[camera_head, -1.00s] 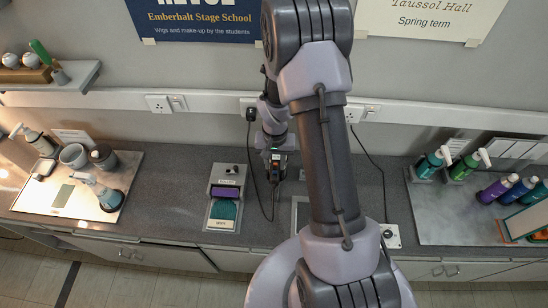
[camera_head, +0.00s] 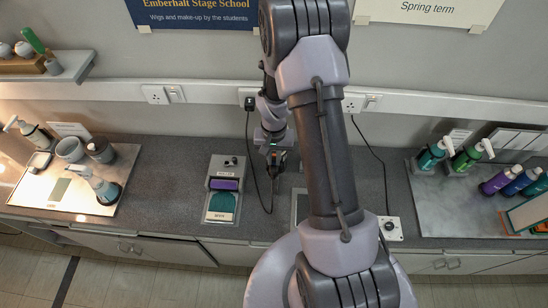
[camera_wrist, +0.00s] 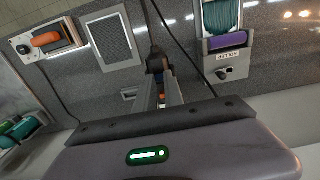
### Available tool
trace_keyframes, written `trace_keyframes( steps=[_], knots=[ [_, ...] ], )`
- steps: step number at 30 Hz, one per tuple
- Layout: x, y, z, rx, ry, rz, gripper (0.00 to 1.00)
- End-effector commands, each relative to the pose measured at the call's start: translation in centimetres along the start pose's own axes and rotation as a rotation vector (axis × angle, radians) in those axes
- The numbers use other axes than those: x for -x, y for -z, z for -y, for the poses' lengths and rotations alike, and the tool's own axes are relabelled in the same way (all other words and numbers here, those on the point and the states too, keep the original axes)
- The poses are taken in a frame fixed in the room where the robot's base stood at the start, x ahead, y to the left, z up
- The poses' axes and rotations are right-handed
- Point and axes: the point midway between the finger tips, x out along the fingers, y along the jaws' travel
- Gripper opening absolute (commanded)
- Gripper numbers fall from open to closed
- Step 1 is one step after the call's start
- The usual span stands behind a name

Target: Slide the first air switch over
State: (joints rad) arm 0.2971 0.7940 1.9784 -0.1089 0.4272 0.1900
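A dark corded piece (camera_wrist: 156,62) with small blue and orange parts sits at the fingertips of my gripper (camera_wrist: 160,80) in the wrist view. A black cord joins it. Whether the fingers press on it is not clear. In the head view my gripper (camera_head: 276,158) is low over the back middle of the counter, beside the cord. A grey unit with a purple bar (camera_head: 225,184) and teal area stands to its left; the purple bar (camera_wrist: 227,40) also shows in the wrist view. A unit with an orange part (camera_wrist: 46,39) lies on the other side. Which is the first air switch cannot be told.
A flat dark panel (camera_wrist: 110,40) lies between the units. The left tray (camera_head: 50,195) holds cups and a pump bottle. The right tray (camera_head: 445,225) holds several bottles. My arm hides the middle of the counter. A wall rail with sockets (camera_head: 155,94) runs behind.

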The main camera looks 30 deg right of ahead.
Motion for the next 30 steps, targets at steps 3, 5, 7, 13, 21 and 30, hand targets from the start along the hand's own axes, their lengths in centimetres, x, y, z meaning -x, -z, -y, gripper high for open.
trace_keyframes(
  steps=[3, 5, 7, 13, 21, 30],
  knots=[
    [0.0, 0.0, 0.0, 0.0, 0.0, 0.0, 0.0],
    [0.0, 0.0, 0.0, 0.0, 0.0, 0.0, 0.0],
    [0.0, 0.0, 0.0, 0.0, 0.0, 0.0, 0.0],
    [-0.01, -0.03, 0.0, 0.0, 0.0, 0.0, 0.0],
    [-0.03, -0.36, 0.0, 0.0, 0.0, 0.001, 0.0],
    [-0.03, -0.72, 0.0, 0.0, 0.0, 0.001, 0.0]
  ],
)
